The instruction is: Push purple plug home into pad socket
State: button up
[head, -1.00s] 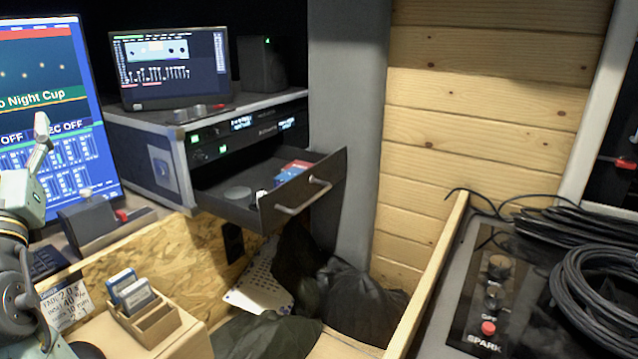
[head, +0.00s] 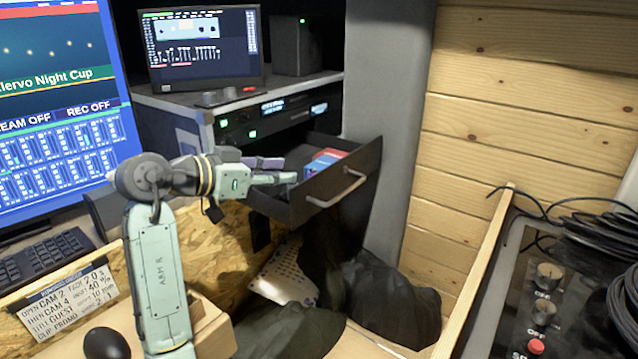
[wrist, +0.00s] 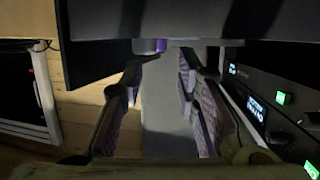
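My gripper (head: 292,172) reaches in from the left, at the open drawer (head: 340,185) under the equipment rack. In the wrist view my gripper (wrist: 158,85) has its two purple-padded fingers wide apart, with nothing seen between them. A small purple piece (wrist: 155,46) shows just beyond the fingertips, against the grey drawer surface. It may be the purple plug, but it is too small and partly hidden to be sure. I cannot make out the pad socket in either view.
A blue and red box (head: 325,165) lies in the drawer near its front panel. The rack (head: 285,115) stands behind, with a screen (head: 200,45) on top. Dark bags (head: 390,300) lie below the drawer. A mouse (head: 105,343) is at the lower left.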

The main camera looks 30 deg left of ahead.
aim_at(311, 171)
jog(key=shift+b+x, duration=0.4)
jog(key=shift+x, duration=3.15)
jog(key=shift+d+r, duration=0.15)
jog(key=shift+c, duration=0.5)
grip_shut()
